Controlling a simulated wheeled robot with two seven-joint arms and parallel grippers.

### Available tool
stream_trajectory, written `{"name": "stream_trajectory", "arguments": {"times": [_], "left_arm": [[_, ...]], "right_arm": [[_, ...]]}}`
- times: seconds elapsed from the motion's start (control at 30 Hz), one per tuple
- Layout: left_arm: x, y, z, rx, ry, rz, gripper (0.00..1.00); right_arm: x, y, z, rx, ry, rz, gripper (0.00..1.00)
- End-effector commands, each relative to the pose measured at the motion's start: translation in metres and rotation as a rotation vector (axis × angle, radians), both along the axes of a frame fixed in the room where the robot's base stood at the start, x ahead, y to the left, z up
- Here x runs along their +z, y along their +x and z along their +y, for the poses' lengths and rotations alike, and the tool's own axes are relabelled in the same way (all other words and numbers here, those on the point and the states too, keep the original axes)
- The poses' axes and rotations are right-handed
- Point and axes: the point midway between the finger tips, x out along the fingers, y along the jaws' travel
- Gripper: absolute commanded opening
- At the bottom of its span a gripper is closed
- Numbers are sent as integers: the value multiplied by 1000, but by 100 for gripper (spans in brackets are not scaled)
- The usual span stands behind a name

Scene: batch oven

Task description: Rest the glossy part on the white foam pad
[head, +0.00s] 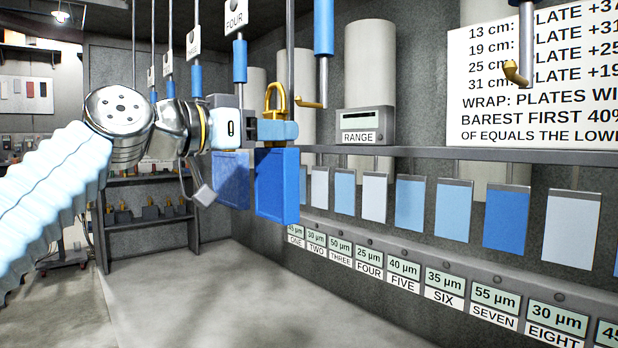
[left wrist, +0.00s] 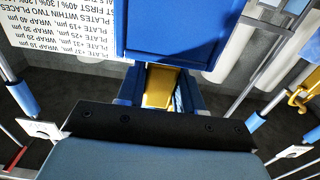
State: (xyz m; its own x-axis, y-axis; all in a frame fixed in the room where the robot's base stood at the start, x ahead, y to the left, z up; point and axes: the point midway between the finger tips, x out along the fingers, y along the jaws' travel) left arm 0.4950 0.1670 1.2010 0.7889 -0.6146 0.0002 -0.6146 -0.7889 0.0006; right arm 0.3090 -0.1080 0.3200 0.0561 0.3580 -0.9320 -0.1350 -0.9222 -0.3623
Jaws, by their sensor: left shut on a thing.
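My left gripper (head: 280,131) is shut on the yellow hanger (head: 275,100) of a blue plate (head: 277,186). The plate hangs upright just below the fingers. In the left wrist view the yellow hanger (left wrist: 160,87) sits between the blue fingers, with the blue plate (left wrist: 170,30) beyond. I cannot tell which piece is the glossy part. No white foam pad is in view. My right gripper is not in view.
Rods with blue sleeves (head: 240,60) and brass hooks (head: 517,73) hang around the held plate. A row of blue and pale sample plates (head: 410,203) hangs along the right wall above labelled readouts (head: 465,293). A RANGE box (head: 364,124) is behind. The floor (head: 250,290) is clear.

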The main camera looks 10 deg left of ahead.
Motion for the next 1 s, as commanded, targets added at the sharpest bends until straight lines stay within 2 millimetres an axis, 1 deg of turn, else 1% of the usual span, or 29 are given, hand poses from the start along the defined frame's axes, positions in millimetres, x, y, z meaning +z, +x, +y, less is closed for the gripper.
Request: {"name": "stream_trajectory", "arguments": {"times": [0.03, 0.3, 0.7, 1.0], "left_arm": [[-1, -3, 3, 2, 0, -2, 0], [-1, -18, 14, 1, 0, -2, 0], [-1, -39, 31, 1, 0, -1, 0], [0, -43, 34, 0, 0, -1, 0]], "right_arm": [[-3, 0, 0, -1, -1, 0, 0], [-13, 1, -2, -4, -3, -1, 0], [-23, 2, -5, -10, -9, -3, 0], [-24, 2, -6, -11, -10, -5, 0]]}}
